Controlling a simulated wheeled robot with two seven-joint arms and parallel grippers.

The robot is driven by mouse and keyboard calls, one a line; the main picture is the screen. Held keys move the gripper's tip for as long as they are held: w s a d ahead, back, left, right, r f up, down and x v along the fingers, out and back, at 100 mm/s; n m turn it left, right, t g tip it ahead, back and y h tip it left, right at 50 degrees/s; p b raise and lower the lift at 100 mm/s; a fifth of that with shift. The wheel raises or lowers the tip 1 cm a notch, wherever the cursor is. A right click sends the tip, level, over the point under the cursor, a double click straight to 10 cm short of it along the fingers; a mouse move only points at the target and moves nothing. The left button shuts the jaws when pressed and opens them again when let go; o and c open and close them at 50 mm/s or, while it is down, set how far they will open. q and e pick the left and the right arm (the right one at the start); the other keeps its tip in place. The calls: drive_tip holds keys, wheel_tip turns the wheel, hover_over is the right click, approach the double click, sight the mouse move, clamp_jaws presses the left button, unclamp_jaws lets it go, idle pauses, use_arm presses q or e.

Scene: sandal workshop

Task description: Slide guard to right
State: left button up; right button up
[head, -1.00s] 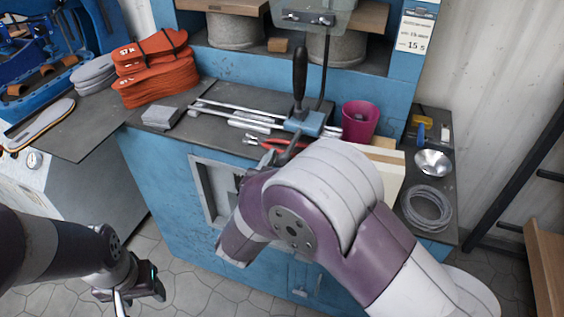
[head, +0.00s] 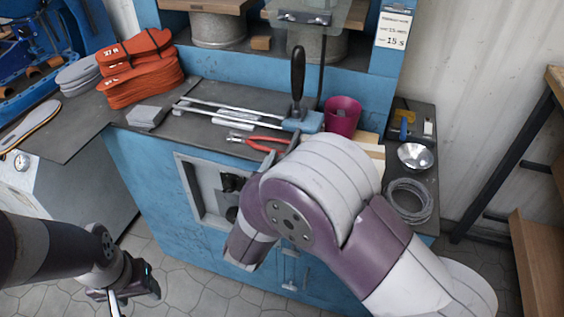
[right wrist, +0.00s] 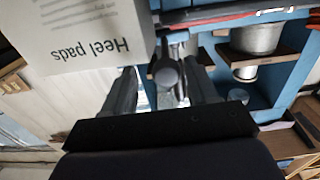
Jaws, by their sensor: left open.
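The guard is a clear panel (head: 312,13) at the top of the head view, on a thin dark rod. The rod rises from a blue slide block (head: 304,122) with an upright black handle (head: 298,72). The block sits at the right part of two metal rails (head: 222,107). My right gripper (right wrist: 161,78) is open in the right wrist view, with a dark round knob between its fingers and gaps beside it. In the head view my right arm mostly hides this gripper, just in front of the block. My left gripper (head: 126,292) is open and empty, low at left.
A magenta cup (head: 343,116) stands close right of the block. Red-handled pliers (head: 262,141) lie in front of the rails. A steel bowl (head: 415,156) and a coil of cord (head: 409,201) are at right. Orange sandal soles (head: 140,70) are stacked at left. A Heel pads box (right wrist: 88,35) is beside my right gripper.

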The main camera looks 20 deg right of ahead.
drive_tip(key=shift+a, duration=0.1)
drive_tip(key=p+v, duration=0.1)
drive_tip(key=v, duration=1.1)
drive_tip(key=shift+s+a, duration=0.15)
drive_tip(key=shift+s, duration=0.15)
